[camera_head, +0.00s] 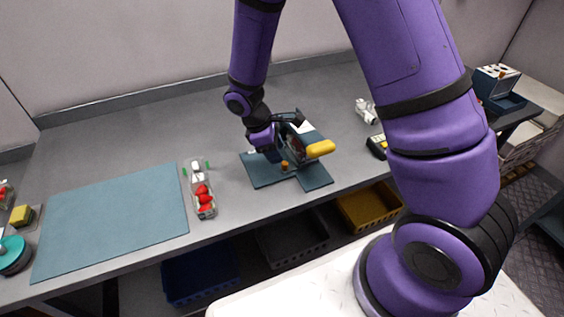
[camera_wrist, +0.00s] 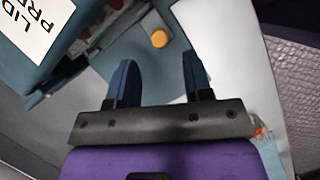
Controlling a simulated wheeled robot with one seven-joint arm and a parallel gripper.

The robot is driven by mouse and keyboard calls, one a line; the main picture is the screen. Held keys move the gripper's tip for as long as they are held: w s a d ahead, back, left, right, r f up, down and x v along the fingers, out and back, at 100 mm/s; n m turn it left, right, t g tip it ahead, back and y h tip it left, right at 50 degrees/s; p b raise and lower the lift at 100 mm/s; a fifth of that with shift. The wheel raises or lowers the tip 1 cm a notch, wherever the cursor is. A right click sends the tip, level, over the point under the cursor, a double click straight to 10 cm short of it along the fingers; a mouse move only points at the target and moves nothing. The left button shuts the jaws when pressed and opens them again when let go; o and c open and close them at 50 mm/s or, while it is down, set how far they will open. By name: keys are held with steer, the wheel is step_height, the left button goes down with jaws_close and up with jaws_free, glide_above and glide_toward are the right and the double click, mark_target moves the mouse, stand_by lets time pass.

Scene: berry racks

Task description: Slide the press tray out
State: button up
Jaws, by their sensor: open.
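The lid press (camera_head: 297,142) stands on the bench, dark, with a yellow handle (camera_head: 320,148) sticking out toward the right. A small orange knob (camera_head: 284,165) shows low at its front, above a teal mat (camera_head: 315,178). In the wrist view the press, with part of a "LID PRE" label (camera_wrist: 35,25), fills the upper left. The orange knob (camera_wrist: 159,38) shows there just beyond my fingertips. My gripper (camera_wrist: 158,66) is open, its two blue fingers apart with nothing between them. The tray itself is mostly hidden by the press and my wrist.
A clear punnet with red berries (camera_head: 203,198) stands left of the press, beside a large teal mat (camera_head: 110,222). A dark device with a yellow top (camera_head: 377,146) and a white object (camera_head: 366,111) lie to the right. Blue (camera_head: 200,279) and yellow (camera_head: 368,208) bins sit below the bench.

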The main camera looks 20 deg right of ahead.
steer(key=shift+x, duration=2.7)
steer(key=shift+c, duration=0.2)
